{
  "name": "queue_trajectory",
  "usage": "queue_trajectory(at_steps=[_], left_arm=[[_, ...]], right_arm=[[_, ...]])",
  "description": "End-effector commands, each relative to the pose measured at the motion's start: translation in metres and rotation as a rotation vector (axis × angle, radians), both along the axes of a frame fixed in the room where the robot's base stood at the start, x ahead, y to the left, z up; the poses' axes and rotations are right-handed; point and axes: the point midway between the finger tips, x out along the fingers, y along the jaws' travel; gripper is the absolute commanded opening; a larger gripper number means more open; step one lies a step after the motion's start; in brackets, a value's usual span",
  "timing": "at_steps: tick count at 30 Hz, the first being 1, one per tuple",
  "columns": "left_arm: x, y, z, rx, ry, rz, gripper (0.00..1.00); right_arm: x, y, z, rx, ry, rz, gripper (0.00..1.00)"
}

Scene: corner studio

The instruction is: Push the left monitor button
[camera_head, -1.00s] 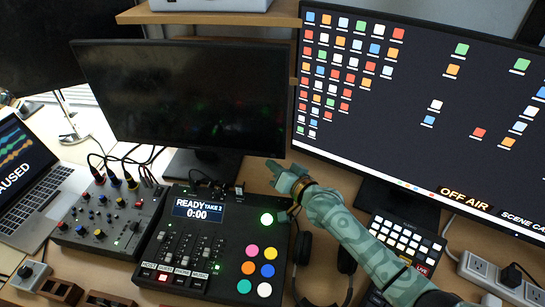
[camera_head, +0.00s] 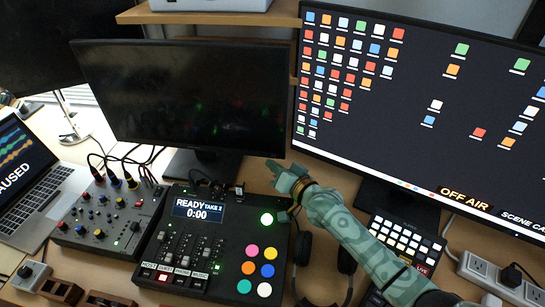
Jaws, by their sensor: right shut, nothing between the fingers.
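The dark-screened monitor (camera_head: 190,100) stands left of the large lit monitor (camera_head: 430,110). My right gripper (camera_head: 274,171) is shut and empty. Its arm comes in from the lower right. Its fingertips are at the lower right corner of the dark monitor, by its bottom bezel. I cannot tell whether they touch it. No button on that monitor can be made out; the gripper may cover it. My left gripper is not in view.
Below the gripper lies a mixing console (camera_head: 215,245) with colored pads. A smaller mixer (camera_head: 110,215) and a laptop (camera_head: 40,190) stand at left. Black headphones (camera_head: 302,250) lie under my right arm. A button panel (camera_head: 408,240) and power strip (camera_head: 500,275) are at right.

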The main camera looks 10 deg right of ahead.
Motion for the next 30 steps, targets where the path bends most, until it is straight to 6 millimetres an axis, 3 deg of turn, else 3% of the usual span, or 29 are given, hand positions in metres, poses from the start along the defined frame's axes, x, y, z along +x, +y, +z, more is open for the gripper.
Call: queue_trajectory(at_steps=[30], left_arm=[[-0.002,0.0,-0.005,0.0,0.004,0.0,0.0]], right_arm=[[0.013,-0.008,-0.001,-0.008,-0.001,-0.003,0.0]])
